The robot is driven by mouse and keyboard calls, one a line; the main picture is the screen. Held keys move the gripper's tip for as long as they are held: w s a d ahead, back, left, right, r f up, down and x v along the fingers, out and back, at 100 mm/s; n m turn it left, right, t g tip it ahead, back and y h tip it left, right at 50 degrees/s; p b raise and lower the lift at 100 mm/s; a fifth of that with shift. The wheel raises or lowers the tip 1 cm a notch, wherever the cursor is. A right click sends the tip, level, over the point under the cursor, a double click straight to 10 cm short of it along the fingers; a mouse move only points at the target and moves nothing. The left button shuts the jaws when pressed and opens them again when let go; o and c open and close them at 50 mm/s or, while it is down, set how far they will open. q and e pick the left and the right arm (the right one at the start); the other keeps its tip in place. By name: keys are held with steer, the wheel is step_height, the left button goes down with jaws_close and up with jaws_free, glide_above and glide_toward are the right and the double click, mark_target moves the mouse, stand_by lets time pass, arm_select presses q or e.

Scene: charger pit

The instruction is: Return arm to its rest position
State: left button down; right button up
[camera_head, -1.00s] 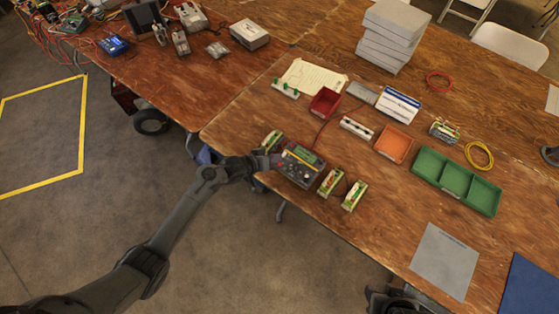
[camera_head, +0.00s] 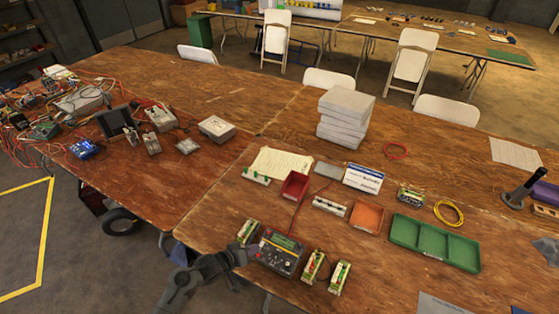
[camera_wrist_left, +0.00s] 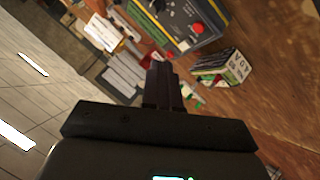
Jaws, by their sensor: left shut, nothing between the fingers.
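My left gripper (camera_head: 242,256) is low at the table's front edge, at the left side of a dark grey charger unit (camera_head: 276,253) with a green screen. It is shut and empty. In the left wrist view its closed fingers (camera_wrist_left: 162,82) point towards the table top, with the charger (camera_wrist_left: 190,22) and its red knob beyond them. A battery pack (camera_wrist_left: 222,67) shows right of the fingers there. Whether the fingers touch the charger cannot be told. My left forearm runs out of the bottom of the head view. My right gripper is not in view.
A green-and-white pack (camera_head: 248,231) stands close to the gripper. Two more packs (camera_head: 314,266) stand right of the charger. A red bin (camera_head: 294,186), an orange bin (camera_head: 367,219) and a green tray (camera_head: 434,242) lie behind. Open floor (camera_head: 110,275) lies left of the table.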

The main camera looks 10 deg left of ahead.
arm_select(q)
steer(key=shift+g, duration=0.5)
steer(key=s+f, duration=0.5)
steer(key=shift+d+f, duration=0.1)
steer(key=shift+d, duration=0.1)
steer(key=s+d+g+y, duration=0.1)
steer(key=s+d+y, duration=0.15)
steer(key=s, duration=1.45)
steer(key=s+a+r+m+g+y, duration=0.25)
steer(key=s+r, duration=0.25)
steer(key=r, duration=0.4)
steer(key=s+a+r+m+g+y, duration=0.1)
steer(key=s+a+r, duration=0.3)
steer(key=r, duration=0.4)
step_height(320, 180, up, 20)
steer(key=p, duration=2)
steer(key=shift+s+d+r, duration=0.15)
steer(key=shift+s+d, duration=0.05)
steer(key=shift+s, duration=0.25)
